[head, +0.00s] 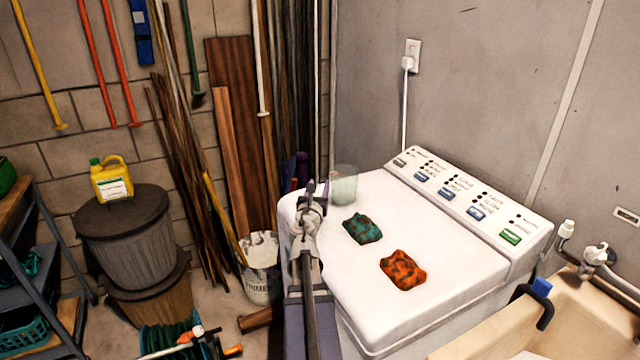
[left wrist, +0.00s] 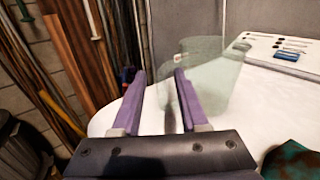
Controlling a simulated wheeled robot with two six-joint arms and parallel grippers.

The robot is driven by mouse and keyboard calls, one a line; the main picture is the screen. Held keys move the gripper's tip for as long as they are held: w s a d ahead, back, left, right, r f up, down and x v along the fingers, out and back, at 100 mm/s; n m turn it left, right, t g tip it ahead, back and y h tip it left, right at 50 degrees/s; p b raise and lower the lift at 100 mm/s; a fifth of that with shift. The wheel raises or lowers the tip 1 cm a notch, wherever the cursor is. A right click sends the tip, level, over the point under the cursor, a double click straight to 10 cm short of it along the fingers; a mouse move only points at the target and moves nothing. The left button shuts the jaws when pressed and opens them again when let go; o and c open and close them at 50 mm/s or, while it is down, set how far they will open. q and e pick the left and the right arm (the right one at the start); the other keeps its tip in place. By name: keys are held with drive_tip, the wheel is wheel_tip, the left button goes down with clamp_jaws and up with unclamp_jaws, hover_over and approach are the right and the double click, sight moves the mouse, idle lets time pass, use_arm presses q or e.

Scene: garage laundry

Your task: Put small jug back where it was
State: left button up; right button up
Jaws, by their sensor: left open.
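A small clear, greenish jug (head: 344,186) stands upright on the back left corner of the white washing machine top. It also shows in the left wrist view (left wrist: 212,75), just beyond my fingers. My left gripper (head: 313,192) is at the left edge of the machine top, left of the jug. Its purple fingers (left wrist: 160,84) are apart with nothing clearly held between them. The right finger overlaps the jug in the wrist view; I cannot tell whether it touches. My right gripper is not in view.
A green cloth (head: 362,228) and an orange cloth (head: 403,269) lie on the washing machine (head: 345,290). A yellow jug (head: 112,181) stands on a lidded bin (head: 135,240) at left. A white bucket (head: 262,270) stands beside the machine. A sink (head: 575,325) is at right.

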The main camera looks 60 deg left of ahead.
use_arm(q)
drive_tip(key=v, duration=0.5)
